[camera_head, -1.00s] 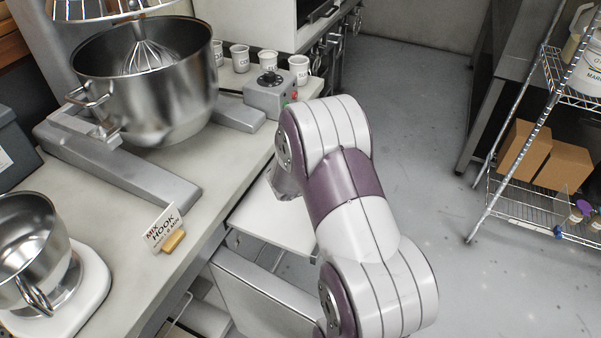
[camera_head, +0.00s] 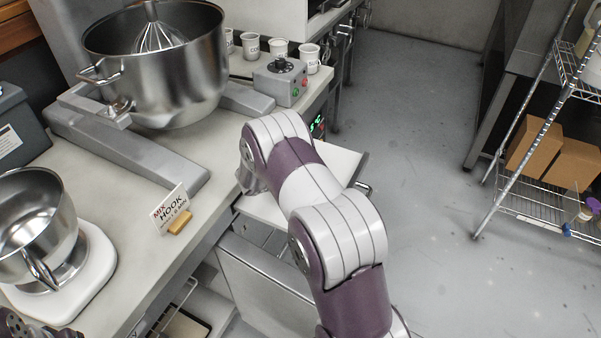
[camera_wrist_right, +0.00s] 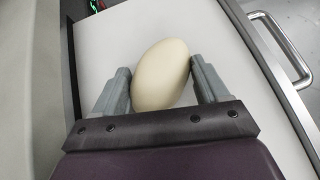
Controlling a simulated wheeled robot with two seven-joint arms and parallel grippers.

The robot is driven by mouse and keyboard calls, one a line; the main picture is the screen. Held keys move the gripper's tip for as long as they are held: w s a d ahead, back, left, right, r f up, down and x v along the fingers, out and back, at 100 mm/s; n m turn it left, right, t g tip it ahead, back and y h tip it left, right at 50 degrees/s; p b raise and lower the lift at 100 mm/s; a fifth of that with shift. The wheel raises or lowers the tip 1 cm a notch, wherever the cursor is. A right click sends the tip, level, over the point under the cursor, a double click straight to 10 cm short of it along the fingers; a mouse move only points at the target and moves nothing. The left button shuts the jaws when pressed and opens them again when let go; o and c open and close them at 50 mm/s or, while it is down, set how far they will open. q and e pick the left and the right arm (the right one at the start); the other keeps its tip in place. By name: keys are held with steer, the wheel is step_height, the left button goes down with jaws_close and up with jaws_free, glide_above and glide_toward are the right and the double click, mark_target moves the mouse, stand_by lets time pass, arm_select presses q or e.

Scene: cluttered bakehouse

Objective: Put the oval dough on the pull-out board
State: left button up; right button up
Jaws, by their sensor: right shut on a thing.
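The oval dough (camera_wrist_right: 161,74) is pale cream and smooth, held between the two grey fingers of my right gripper (camera_wrist_right: 160,90) in the right wrist view. Behind it lies the flat white pull-out board (camera_wrist_right: 215,30). I cannot tell whether the dough touches the board. In the head view the board (camera_head: 343,164) juts out from under the counter. My right arm covers part of it and hides the dough and the right fingertips. My left gripper's fingers are not in view.
The counter (camera_head: 118,205) left of the board carries a big mixer bowl (camera_head: 165,85), a small mixer (camera_head: 40,235), a "MIX HOOK" card (camera_head: 170,208), a control box (camera_head: 280,82) and several labelled cups. A bar handle (camera_wrist_right: 296,75) edges the board. Open floor and a wire shelf (camera_head: 545,195) lie right.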

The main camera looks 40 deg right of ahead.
steer(key=shift+s+f+b, duration=0.1)
steer(key=shift+b, duration=0.2)
steer(key=o, duration=0.8)
steer(key=shift+r+p, duration=0.3)
steer(key=shift+p, duration=0.05)
steer(key=v, duration=1.2)
steer(key=shift+f+b, duration=0.15)
steer(key=shift+b, duration=0.25)
steer(key=shift+a, duration=0.1)
